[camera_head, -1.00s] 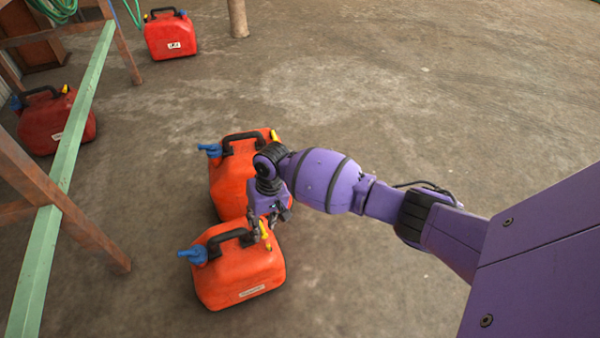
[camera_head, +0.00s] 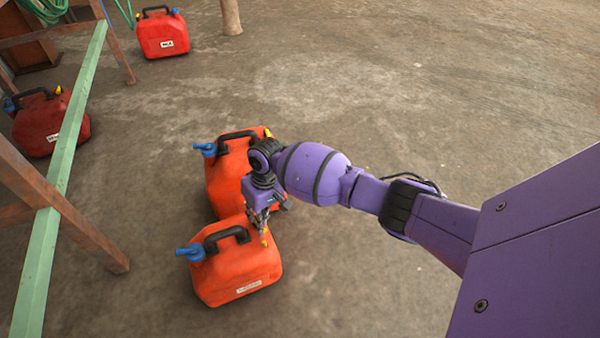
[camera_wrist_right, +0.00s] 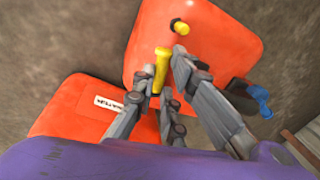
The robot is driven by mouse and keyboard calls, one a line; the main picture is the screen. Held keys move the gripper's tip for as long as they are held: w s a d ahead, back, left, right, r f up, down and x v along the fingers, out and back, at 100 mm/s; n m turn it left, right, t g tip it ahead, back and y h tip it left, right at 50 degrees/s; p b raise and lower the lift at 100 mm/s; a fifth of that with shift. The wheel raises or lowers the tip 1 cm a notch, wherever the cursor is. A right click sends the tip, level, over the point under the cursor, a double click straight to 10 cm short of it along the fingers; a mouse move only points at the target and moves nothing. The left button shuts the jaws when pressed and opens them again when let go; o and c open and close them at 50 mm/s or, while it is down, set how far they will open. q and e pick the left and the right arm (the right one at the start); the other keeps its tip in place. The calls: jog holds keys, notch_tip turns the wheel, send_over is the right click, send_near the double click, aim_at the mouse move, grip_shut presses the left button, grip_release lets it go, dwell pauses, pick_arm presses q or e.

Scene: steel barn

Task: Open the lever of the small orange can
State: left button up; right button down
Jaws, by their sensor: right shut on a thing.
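The small orange can (camera_head: 237,275) stands upright on the floor, with a black handle, a blue spout at its left end and a pale label in front. Its top also shows in the wrist view (camera_wrist_right: 228,50). A yellow lever (camera_head: 265,240) is at its right end. My right gripper (camera_head: 262,228) reaches down to this end, its fingers partly covering the yellow part. In the wrist view an elongated yellow piece (camera_wrist_right: 161,68) lies between the fingertips of my right gripper (camera_wrist_right: 168,78), which is shut on it. A yellow stub (camera_wrist_right: 181,27) also shows there. My left gripper is out of view.
A larger orange can (camera_head: 228,178) stands close behind, partly hidden by my right arm. Two red cans stand at far left (camera_head: 50,120) and back (camera_head: 162,35). A wooden frame with a green rail (camera_head: 62,170) is at left. The floor (camera_head: 400,90) at right is clear.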

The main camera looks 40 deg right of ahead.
jog(key=n, duration=0.2)
jog(key=shift+w+d+n+g, duration=0.1)
jog(key=shift+d+n+g, duration=0.2)
jog(key=shift+d+n, duration=0.1)
jog(key=n, duration=0.4)
jog(key=shift+w+d+f+n+g, duration=0.2)
jog(key=shift+w+d+n+g, duration=0.1)
jog(key=shift+d+g, duration=0.1)
jog(key=n, duration=0.1)
jog(key=n+b, duration=0.1)
jog(key=n, duration=0.1)
jog(key=n+h, duration=0.1)
jog(key=shift+w+d+g, duration=0.25)
jog(key=shift+w+g, duration=0.05)
jog(key=shift+w, duration=0.05)
jog(key=shift+w+d+n+h+b, duration=0.1)
jog(key=shift+w+n+h+b, duration=0.2)
jog(key=shift+n, duration=0.7)
jog(key=shift+w+n+h+b, duration=0.1)
jog(key=shift+n+b, duration=0.25)
jog(key=shift+n, duration=0.65)
jog(key=c, duration=1.8)
grip_release()
jog(key=shift+w, duration=0.1)
jog(key=shift+r, duration=0.1)
